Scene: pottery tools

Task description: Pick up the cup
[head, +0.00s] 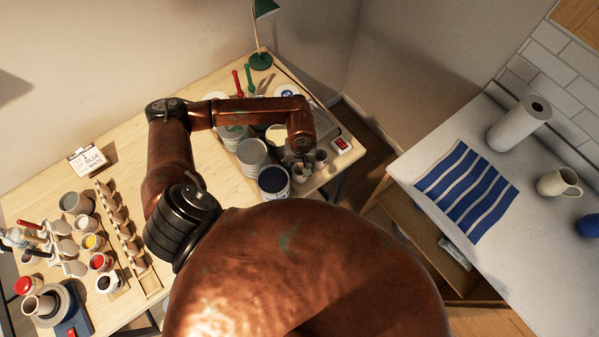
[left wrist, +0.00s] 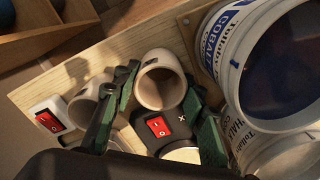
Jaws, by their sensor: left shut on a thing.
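A small beige cup (left wrist: 160,84) is between the green-padded fingers of my left gripper (left wrist: 158,100) in the left wrist view, its open mouth facing the camera. My left gripper is shut on this cup. In the head view my left gripper (head: 302,163) is at the table's right end, beside the large cans, and mostly hides the cup (head: 300,175). A second similar cup (left wrist: 88,100) stands just outside one finger. I cannot tell whether the held cup is clear of the table. My right gripper is not in view.
A cobalt blue paint tub (head: 273,180) stands close to the left gripper; it also looms in the left wrist view (left wrist: 222,62). A white box with a red switch (head: 342,145) is at the table edge. Small pots crowd the table's left end. A white counter (head: 540,240) stands at right.

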